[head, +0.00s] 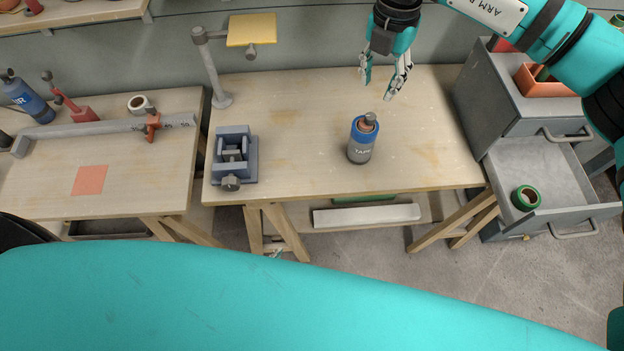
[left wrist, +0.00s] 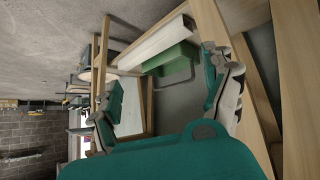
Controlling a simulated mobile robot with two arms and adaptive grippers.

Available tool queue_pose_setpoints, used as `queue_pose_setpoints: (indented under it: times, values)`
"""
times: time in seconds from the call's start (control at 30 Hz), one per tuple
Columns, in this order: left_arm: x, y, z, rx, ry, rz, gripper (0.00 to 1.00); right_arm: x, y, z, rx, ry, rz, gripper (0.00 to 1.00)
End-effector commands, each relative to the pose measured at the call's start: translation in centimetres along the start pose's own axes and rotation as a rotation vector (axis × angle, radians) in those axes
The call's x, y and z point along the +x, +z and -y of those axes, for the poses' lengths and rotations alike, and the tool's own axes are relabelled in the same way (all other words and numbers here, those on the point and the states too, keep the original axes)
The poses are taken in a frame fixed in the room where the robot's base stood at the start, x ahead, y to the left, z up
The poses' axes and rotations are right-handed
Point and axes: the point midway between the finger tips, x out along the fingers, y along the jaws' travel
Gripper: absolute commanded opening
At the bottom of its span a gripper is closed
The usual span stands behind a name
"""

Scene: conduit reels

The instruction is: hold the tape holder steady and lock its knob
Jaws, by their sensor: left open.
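A blue-and-grey cylinder lettered TAPE (head: 360,150), which appears to be the tape holder, stands upright on the middle table. A grey knob (head: 370,118) sits on its top; whether it is locked cannot be told. My right gripper (head: 384,84) is open and empty, fingers pointing down, above and behind the holder and not touching it. Only the tips of my left gripper (head: 278,253) show in the head view, below the table's front edge, past my teal arm. In the left wrist view the left gripper (left wrist: 165,105) is open with nothing between its fingers.
A blue-grey vise (head: 234,142) and a post with a yellow plate (head: 252,30) stand on the table's left. An open grey drawer (head: 540,190) with a green tape roll (head: 525,197) is at right. Under the table lie a white box (left wrist: 152,43) and a green box (left wrist: 170,58).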

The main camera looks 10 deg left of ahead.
Motion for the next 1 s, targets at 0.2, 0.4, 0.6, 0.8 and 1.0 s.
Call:
queue_pose_setpoints:
  times: [0.2, 0.4, 0.6, 0.8, 1.0]
  values:
    - [-2.5, -11.8, -5.4, -0.027, 0.131, -0.307, 0.84, 0.0, 0.0, 0.0, -0.001, 0.001, 0.000, 0.38]
    - [-7.8, -21.4, -10.2, -0.075, 0.262, -0.566, 0.84, 0.0, 0.0, 0.0, -0.001, 0.001, 0.000, 0.38]
    - [-14.2, -28.8, -11.8, -0.078, 0.334, -0.772, 0.84, 0.0, 0.0, 0.0, -0.001, 0.001, 0.000, 0.38]
    - [-15.4, -30.8, -6.3, 0.152, 0.180, -0.766, 0.84, 0.0, 0.0, 0.0, -0.001, 0.001, 0.000, 0.38]
    - [-15.2, -31.8, -5.2, 0.213, 0.142, -0.762, 0.84, 0.0, 0.0, 0.0, -0.001, 0.001, 0.000, 0.38]
